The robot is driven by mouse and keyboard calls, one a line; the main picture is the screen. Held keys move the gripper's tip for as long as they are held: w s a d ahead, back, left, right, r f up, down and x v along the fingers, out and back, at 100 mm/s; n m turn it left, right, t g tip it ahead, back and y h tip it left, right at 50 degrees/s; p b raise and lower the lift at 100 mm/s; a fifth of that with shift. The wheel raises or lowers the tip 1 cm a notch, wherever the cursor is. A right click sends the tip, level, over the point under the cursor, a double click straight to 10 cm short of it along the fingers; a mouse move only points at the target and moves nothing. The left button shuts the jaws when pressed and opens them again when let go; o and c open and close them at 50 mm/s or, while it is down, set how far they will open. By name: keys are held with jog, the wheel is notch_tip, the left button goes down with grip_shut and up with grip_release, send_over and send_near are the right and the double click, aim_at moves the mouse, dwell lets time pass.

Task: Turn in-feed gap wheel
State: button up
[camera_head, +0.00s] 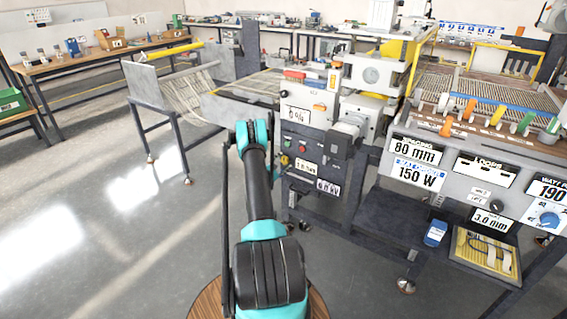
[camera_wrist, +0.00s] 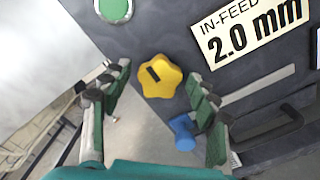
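The in-feed gap wheel is a yellow lobed knob (camera_wrist: 160,77) with a dark bar mark at its centre, on the dark grey machine panel. A label (camera_wrist: 247,36) reading "IN-FEED" and "2.0 mm" is to its upper right. In the wrist view my gripper (camera_wrist: 158,76) is open, its green-and-grey fingers apart on the left and right of the wheel. Nothing is between the fingertips that they are clearly touching; the distance in depth is hard to tell. In the head view the gripper is mostly hidden behind my arm, by the machine's front panel (camera_head: 302,140).
A blue handle or knob (camera_wrist: 183,132) sits just below the wheel, close to the right finger. A green round button (camera_wrist: 115,8) is at upper left. A dark bar handle (camera_wrist: 272,127) is at right. The floor (camera_head: 90,220) left of the machine is clear.

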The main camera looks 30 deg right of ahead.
jog(key=c, duration=1.1)
jog(key=shift+o, duration=0.2)
jog(key=m, duration=0.5)
jog(key=shift+m, duration=2.3)
jog(key=shift+a, duration=0.1)
jog(key=o, duration=1.2)
jog(key=shift+c, duration=0.2)
